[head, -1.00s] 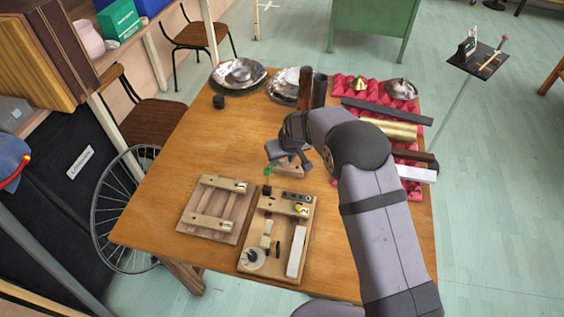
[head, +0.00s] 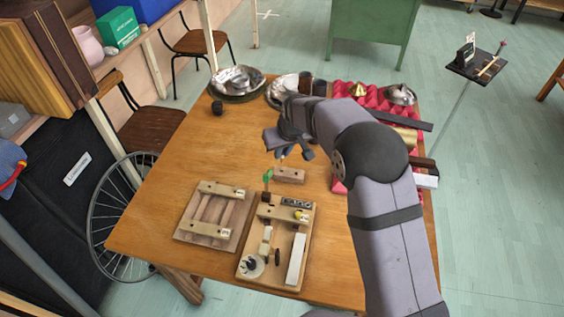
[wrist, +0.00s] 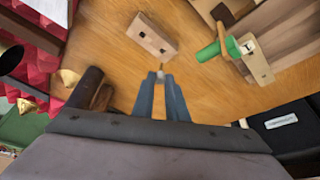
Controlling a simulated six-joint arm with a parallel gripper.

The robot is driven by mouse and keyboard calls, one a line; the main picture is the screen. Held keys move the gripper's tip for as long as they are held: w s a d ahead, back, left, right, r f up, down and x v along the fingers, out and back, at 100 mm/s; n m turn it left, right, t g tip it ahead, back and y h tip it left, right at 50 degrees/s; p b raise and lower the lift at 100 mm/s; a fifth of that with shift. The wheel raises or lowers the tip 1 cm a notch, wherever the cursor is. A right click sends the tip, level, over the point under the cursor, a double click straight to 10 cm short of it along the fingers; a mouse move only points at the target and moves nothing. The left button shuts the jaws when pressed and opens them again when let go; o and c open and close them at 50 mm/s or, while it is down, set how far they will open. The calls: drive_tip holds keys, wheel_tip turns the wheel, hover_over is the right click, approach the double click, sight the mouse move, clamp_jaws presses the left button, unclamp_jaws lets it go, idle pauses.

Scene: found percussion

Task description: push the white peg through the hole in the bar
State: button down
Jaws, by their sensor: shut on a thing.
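My gripper (head: 281,153) is shut on a small pale peg, whose tip (wrist: 160,68) just shows between the fingertips in the wrist view. The fingers hide most of it. A small wooden block (head: 290,175) with two dark holes lies on the table; it also shows in the wrist view (wrist: 152,35), just beyond the fingertips, apart from them. A cream bar (head: 283,213) is mounted on the right-hand wooden board, with a white tag; I cannot make out its hole. A bar with a white tag also shows in the wrist view (wrist: 258,60).
A green-handled thing (head: 267,177) stands at the board's far end. The left board (head: 190,228) carries two tagged cream rails. A white bar (head: 295,258) lies on the right board. Metal bowls (head: 237,83) and red foam (head: 375,88) fill the back. The table's left middle is clear.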

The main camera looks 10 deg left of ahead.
wheel_tip(320, 180, up, 4)
drive_tip(key=shift+f, duration=0.25)
drive_tip(key=shift+r, duration=0.6)
wheel_tip(320, 180, up, 3)
drive_tip(key=p, duration=1.1)
approach(283, 155)
drive_tip(key=s, duration=0.2)
drive_tip(key=s+a+f+n+g+y, duration=0.1)
drive_tip(key=s+n+g, duration=0.5)
drive_tip(key=s+n, duration=0.5)
drive_tip(key=n, duration=0.7)
drive_tip(key=shift+a+f, duration=0.35)
drive_tip(key=shift+a, duration=0.05)
